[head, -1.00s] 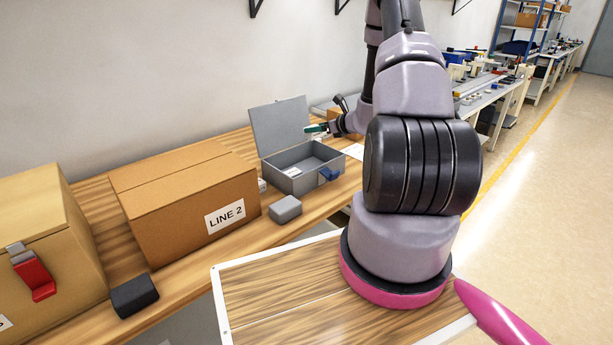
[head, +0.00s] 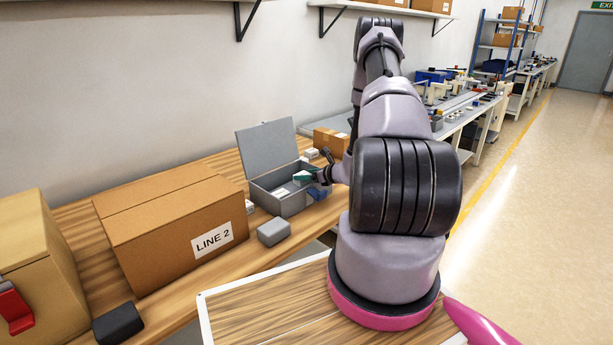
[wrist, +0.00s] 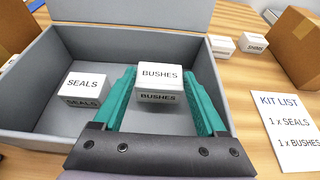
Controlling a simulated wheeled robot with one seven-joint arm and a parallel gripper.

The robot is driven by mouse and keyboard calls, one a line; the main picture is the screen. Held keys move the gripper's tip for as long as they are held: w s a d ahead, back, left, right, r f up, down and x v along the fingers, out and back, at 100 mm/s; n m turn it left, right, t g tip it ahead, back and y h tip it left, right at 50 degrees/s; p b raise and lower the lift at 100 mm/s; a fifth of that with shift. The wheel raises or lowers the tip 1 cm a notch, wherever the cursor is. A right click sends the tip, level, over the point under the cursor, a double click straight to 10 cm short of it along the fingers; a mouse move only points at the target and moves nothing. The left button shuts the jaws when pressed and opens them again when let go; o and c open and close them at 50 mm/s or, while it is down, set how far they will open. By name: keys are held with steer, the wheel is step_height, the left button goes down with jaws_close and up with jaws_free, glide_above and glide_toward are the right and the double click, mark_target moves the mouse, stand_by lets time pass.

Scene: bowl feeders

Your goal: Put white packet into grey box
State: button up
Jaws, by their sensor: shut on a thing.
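The grey box (head: 283,206) stands on the wooden bench with its lid (head: 268,148) raised at the back. In the wrist view its right wall (wrist: 212,78) shows beside my gripper. My gripper (wrist: 160,78), with teal fingers, is shut on a white packet labelled BUSHES (wrist: 160,75). It holds this packet over the box's open interior; whether the packet touches the floor I cannot tell. In the head view my gripper (head: 302,177) is at the box's right part. Another white packet labelled SEALS (wrist: 84,86) lies inside the box, to the left.
A kit list (wrist: 287,130) lies right.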

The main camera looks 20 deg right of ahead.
steer(key=shift+f, duration=0.15)
steer(key=shift+f, duration=0.45)
steer(key=o, duration=1.5)
steer(key=shift+c, duration=0.2)
steer(key=shift+r, duration=0.1)
